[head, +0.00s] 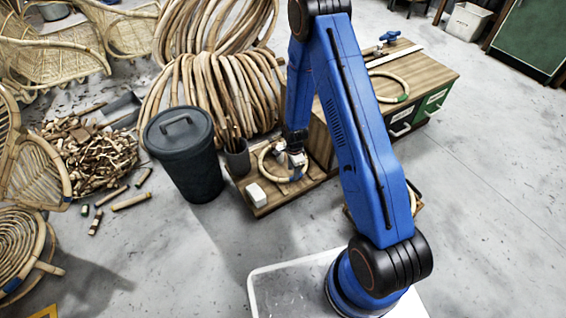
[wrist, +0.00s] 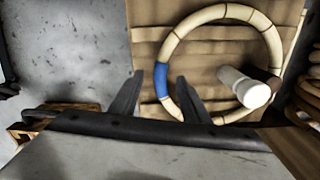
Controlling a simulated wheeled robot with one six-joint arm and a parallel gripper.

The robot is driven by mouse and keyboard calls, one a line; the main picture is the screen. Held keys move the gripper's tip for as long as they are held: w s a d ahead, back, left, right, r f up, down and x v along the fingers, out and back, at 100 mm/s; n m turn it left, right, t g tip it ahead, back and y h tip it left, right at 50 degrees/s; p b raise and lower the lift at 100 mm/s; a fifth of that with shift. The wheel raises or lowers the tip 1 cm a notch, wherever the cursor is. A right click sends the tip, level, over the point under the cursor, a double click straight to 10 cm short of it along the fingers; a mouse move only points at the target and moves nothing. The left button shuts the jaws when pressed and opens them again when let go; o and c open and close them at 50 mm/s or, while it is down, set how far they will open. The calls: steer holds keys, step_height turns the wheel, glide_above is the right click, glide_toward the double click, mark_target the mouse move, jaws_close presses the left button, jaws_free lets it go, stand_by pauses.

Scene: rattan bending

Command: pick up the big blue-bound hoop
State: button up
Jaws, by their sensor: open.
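The big blue-bound hoop (wrist: 228,13) is a pale rattan ring with dark joints and a blue binding (wrist: 162,82) on its left side. It lies on a brown wooden board; in the head view the hoop (head: 262,160) is partly hidden by my arm. My gripper (wrist: 160,76) is open and empty. In the wrist view its two fingers appear on either side of the blue binding; I cannot tell how far above it they are. In the head view my gripper (head: 296,158) is over the hoop. A white post (wrist: 243,86) rises inside the ring.
A white block (head: 256,193) and a dark pot of sticks (head: 237,160) stand on the low board beside the hoop. A lidded dark bin (head: 184,155) is to the left. A wooden bench (head: 430,65) with a green-marked hoop (head: 388,77) stands behind.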

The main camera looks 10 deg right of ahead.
mark_target(292, 177)
steer(key=shift+w+a+f, duration=0.1)
steer(key=shift+f, duration=2.25)
jaws_close()
steer(key=shift+r, duration=0.1)
